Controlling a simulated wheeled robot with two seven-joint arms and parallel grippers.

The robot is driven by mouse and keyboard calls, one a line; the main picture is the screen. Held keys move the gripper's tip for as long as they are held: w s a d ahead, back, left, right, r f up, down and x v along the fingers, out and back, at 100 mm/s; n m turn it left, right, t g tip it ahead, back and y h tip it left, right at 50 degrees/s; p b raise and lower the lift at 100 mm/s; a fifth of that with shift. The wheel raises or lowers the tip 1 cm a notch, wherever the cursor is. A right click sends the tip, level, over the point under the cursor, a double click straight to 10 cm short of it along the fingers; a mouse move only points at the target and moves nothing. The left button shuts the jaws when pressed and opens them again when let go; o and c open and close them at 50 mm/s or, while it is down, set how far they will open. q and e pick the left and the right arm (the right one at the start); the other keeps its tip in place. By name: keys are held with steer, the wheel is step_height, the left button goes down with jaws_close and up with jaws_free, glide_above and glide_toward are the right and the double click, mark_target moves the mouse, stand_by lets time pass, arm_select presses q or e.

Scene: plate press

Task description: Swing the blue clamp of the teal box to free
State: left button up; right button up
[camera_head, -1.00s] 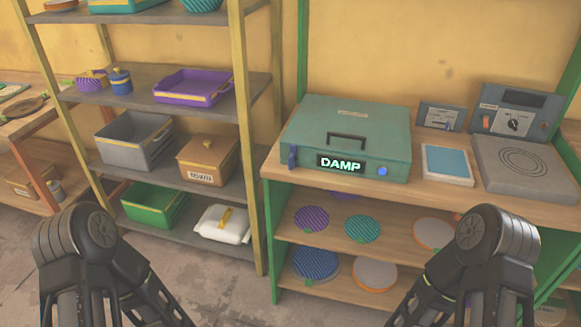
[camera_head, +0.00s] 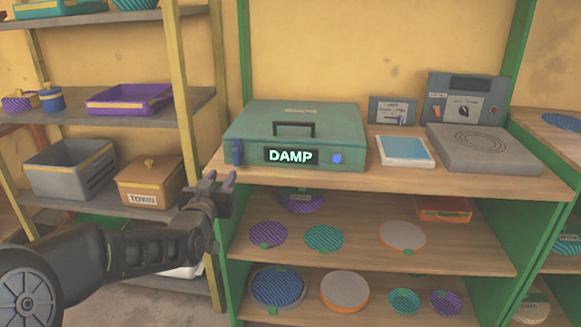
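The teal box (camera_head: 300,128) sits closed on the wooden bench top, with a dark handle on its lid and a lit "DAMP" display (camera_head: 291,156) on its front. The blue clamp (camera_head: 237,152) stands upright at the left end of the box's front face. A blue knob (camera_head: 337,158) is right of the display. My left gripper (camera_head: 222,183) is just below and left of the clamp, in front of the bench's left edge, apart from the clamp. Its two fingertips show a gap and nothing between them. My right gripper is out of view.
A light blue pad (camera_head: 404,150), a grey plate device (camera_head: 483,149) and control boxes (camera_head: 464,98) stand right of the box. Patterned discs lie on the shelves below. A yellow-post rack (camera_head: 180,90) stands close left of my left gripper.

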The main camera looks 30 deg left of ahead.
mark_target(235, 158)
arm_select(q)
steer(key=shift+w+d+r+m, duration=0.3)
steer(key=shift+w+d+r, duration=0.1)
steer(key=shift+r, duration=0.1)
steer(key=shift+w, duration=0.15)
steer(key=x, duration=0.7)
steer(key=shift+w+a, duration=0.1)
steer(key=shift+w, duration=0.15)
steer(key=shift+r, duration=0.1)
jaws_close()
